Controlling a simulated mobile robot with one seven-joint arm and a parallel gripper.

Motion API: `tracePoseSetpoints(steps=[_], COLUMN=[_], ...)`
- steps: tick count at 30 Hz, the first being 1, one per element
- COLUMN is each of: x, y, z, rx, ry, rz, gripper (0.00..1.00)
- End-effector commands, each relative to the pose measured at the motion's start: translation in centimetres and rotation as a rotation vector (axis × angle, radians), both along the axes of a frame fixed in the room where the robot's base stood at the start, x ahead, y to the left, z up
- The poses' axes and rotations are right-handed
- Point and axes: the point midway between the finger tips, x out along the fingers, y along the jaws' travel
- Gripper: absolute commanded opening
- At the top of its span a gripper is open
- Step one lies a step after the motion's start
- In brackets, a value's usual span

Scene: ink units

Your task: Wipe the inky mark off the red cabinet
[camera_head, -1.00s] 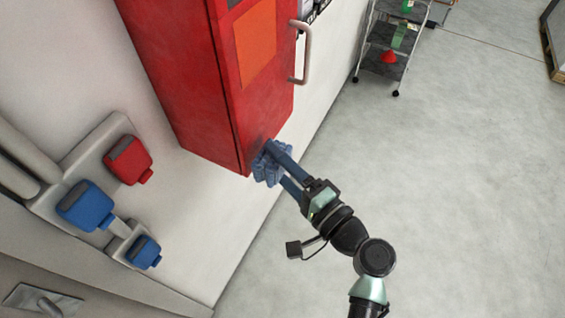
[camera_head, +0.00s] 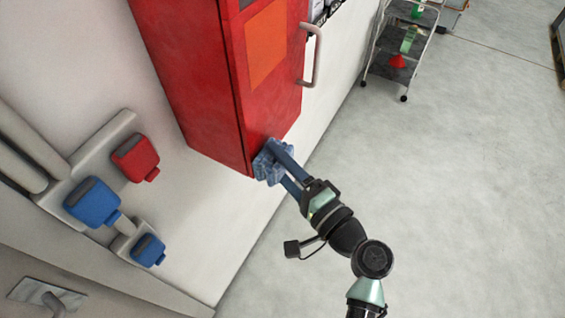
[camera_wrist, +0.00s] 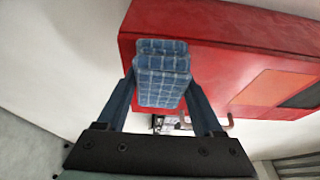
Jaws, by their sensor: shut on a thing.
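The red cabinet (camera_head: 215,75) hangs on the pale wall; it also fills the upper right of the wrist view (camera_wrist: 215,50). My gripper (camera_head: 279,163) is shut on a folded blue checked cloth (camera_head: 263,168) at the lower end of the cabinet's front. In the wrist view the cloth (camera_wrist: 162,78) sits between the two fingers and overlaps the cabinet's near corner. It looks to be against the cabinet, but contact is not clear. I cannot make out a clear inky mark now; cloth and fingers hide part of that lower front.
Red and blue boxes (camera_head: 93,202) on a grey wall fitting stand left of the cabinet. The cabinet has a pale handle (camera_head: 316,55) on its front. A wheeled cart (camera_head: 396,68) stands at the back right.

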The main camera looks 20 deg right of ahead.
Motion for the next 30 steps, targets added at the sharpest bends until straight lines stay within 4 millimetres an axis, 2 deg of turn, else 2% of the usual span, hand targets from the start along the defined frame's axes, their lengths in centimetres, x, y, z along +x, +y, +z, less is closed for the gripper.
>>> tracePoseSetpoints(steps=[14, 30], x=[0.7, 2.9], y=[0.4, -2.8], z=[0.0, -0.1], rx=[-0.001, 0.0], ry=[0.0, 0.0], rz=[0.0, 0.0], gripper=[0.24, 0.24])
